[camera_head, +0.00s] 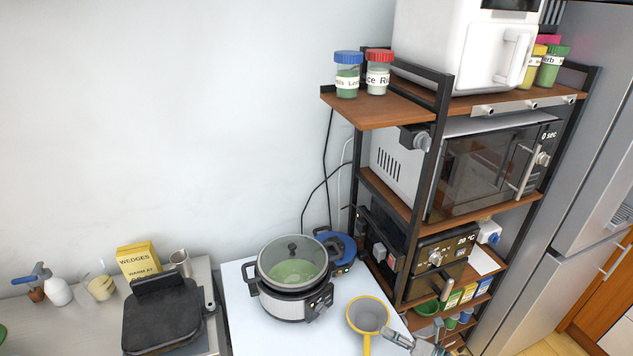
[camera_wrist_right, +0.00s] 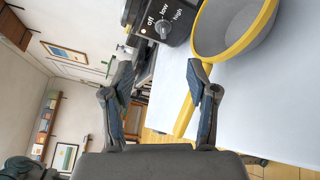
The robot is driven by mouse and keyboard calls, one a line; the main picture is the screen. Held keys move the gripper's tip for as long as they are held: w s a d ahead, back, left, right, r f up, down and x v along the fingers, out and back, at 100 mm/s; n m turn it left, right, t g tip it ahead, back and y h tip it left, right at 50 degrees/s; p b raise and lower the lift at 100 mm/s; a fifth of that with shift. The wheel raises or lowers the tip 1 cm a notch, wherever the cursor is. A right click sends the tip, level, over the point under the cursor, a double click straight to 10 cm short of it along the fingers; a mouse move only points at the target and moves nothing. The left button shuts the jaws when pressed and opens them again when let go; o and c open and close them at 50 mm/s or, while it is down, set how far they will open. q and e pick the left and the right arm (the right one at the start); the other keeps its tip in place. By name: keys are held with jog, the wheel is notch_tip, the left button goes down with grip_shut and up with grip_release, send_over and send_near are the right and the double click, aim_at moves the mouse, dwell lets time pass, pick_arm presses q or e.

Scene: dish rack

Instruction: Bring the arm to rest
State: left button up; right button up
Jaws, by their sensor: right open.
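My right gripper (camera_head: 412,342) is at the bottom edge of the head view, just right of the yellow handle of a strainer-like bowl (camera_head: 368,315). In the right wrist view the right gripper (camera_wrist_right: 158,85) has its two fingers spread apart, with nothing held between them. The yellow-rimmed bowl (camera_wrist_right: 228,28) lies beyond the right-hand finger there, and its handle passes behind that finger. I cannot tell whether finger and handle touch. My left gripper is in neither view.
A pot with a glass lid (camera_head: 292,272) stands on the white table (camera_head: 240,300). A black grill (camera_head: 162,315) and a yellow box (camera_head: 138,260) are to the left. A shelf rack (camera_head: 428,190) with microwave and oven rises at the right, close to my right gripper.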

jog(key=s+d+f+m+t+h, duration=0.25)
jog(key=m+h, duration=0.45)
jog(key=m, duration=0.5)
jog(key=s+d+f+m+t+h, duration=0.1)
jog(key=s+d+m+t+h, duration=0.25)
jog(key=m+h, duration=0.6)
jog(key=s+a+f+m+g+y, duration=0.1)
jog(key=s+a+f+m+g, duration=0.2)
jog(key=s, duration=0.5)
jog(key=s+f+m+g+y, duration=0.1)
jog(key=s+f+m+g, duration=0.1)
jog(key=s+m+g, duration=0.45)
jog(key=s+a+f+m+g+y, duration=0.1)
jog(key=s+a+f+g, duration=0.15)
jog(key=s, duration=0.75)
notch_tip(320, 180, down, 29)
jog(key=s+g, duration=0.2)
jog(key=s, duration=0.1)
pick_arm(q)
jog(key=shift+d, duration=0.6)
pick_arm(e)
jog(key=s+d+f+g, duration=0.1)
jog(key=s+d+f, duration=0.1)
jog(key=s+f, duration=1.1)
jog(key=s, duration=0.3)
jog(key=shift+d+f, duration=0.25)
jog(key=shift+d, duration=0.1)
